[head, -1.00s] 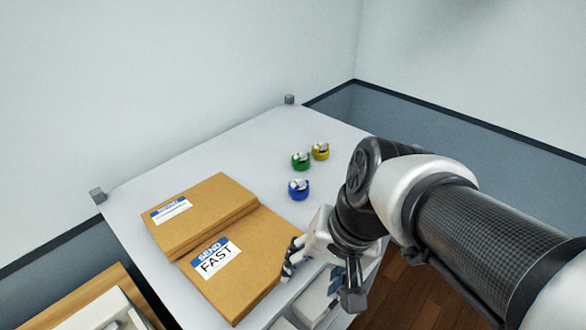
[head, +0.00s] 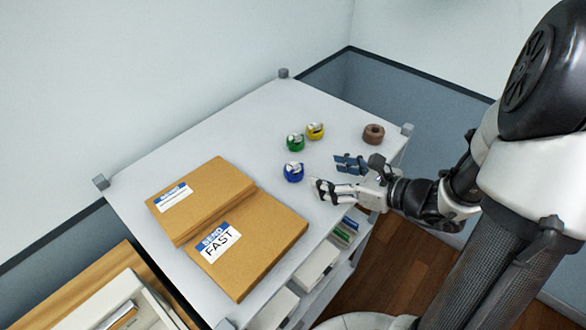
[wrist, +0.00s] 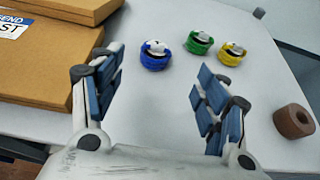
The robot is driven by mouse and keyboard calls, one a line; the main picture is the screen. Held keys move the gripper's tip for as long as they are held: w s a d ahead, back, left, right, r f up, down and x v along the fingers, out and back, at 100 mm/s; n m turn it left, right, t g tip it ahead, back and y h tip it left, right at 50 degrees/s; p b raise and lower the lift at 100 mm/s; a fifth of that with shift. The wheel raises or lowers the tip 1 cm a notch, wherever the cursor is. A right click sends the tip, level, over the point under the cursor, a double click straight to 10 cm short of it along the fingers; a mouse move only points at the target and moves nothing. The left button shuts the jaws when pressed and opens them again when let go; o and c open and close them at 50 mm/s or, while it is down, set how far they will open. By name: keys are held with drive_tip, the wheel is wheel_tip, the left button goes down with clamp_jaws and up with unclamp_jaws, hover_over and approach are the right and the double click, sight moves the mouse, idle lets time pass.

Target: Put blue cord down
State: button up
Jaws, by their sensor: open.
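The blue cord (head: 293,172) is a small coiled bundle with a whitish tag on top. It sits on the white table top, and it also shows in the wrist view (wrist: 155,58), ahead of and between my fingers. My gripper (head: 335,176) is open and empty, to the right of the blue cord and apart from it. In the wrist view its two blue-padded fingers are spread wide with only bare table between them.
A green cord (head: 295,142) and a yellow cord (head: 315,131) sit behind the blue one. A brown roll (head: 373,134) stands near the right corner. Cardboard boxes (head: 260,245) cover the left front of the table (head: 220,125). Grey posts mark its corners.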

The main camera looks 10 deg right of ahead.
sight(296, 166)
drive_tip(key=x, duration=0.6)
drive_tip(key=shift+w+a, duration=0.1)
drive_tip(key=shift+a, duration=0.05)
drive_tip(key=x, duration=0.5)
drive_tip(key=shift+a+b, duration=0.25)
drive_tip(key=shift+b, duration=0.15)
drive_tip(key=shift+c, duration=0.4)
drive_tip(key=c, duration=1.2)
